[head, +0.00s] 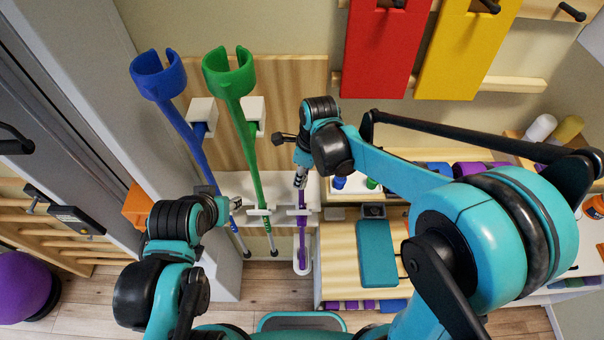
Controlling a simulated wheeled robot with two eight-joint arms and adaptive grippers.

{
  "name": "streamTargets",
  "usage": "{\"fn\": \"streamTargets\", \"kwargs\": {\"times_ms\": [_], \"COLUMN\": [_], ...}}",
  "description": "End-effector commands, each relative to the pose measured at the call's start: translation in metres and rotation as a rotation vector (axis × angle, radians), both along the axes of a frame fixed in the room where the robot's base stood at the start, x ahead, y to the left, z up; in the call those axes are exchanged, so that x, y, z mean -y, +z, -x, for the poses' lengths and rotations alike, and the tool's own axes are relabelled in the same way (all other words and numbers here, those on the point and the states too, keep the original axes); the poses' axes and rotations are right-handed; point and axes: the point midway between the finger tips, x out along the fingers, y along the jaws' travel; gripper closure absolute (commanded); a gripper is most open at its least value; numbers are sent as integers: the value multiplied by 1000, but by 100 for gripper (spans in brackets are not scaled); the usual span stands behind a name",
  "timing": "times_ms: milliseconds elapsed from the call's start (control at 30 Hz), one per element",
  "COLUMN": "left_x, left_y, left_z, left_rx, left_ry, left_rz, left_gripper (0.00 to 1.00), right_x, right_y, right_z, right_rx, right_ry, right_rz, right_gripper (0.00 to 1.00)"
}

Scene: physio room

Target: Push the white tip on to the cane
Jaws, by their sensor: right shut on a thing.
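A purple cane (302,236) stands upright against the white rack, below my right gripper. My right gripper (300,181) is shut on the upper part of its shaft. A black handle-like part (284,138) sticks out to the left beside my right wrist; my arm hides how it joins the cane. The cane's lower end reaches into a white holder (302,269) near the floor. I cannot make out a separate white tip there. My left gripper (212,192) is beside the blue crutch's shaft; its fingers are small and partly hidden, so its opening is unclear.
A blue crutch (190,135) and a green crutch (247,135) lean in the rack left of the cane. A wooden cabinet (338,262) with a teal pad (376,254) stands to the right. A grey post (120,130) rises close on the left.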

Motion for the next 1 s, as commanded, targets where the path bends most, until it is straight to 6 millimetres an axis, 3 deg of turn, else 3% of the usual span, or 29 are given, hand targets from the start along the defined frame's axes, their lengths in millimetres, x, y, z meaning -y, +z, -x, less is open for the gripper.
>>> {"fn": "streamTargets", "kwargs": {"times_ms": [833, 867, 933, 1000], "left_x": [0, 0, 0, 0], "left_y": [-11, -11, -11, -11], "left_z": [0, 0, 0, 0], "left_rx": [0, 0, 0, 0], "left_ry": [0, 0, 0, 0], "left_rz": [0, 0, 0, 0], "left_gripper": [60, 60, 60, 60], "right_x": [0, 0, 0, 0], "right_y": [-13, -13, -13, -13], "right_z": [0, 0, 0, 0], "right_rx": [0, 0, 0, 0], "right_ry": [0, 0, 0, 0], "right_rz": [0, 0, 0, 0], "right_gripper": [100, 62, 46, 46]}}
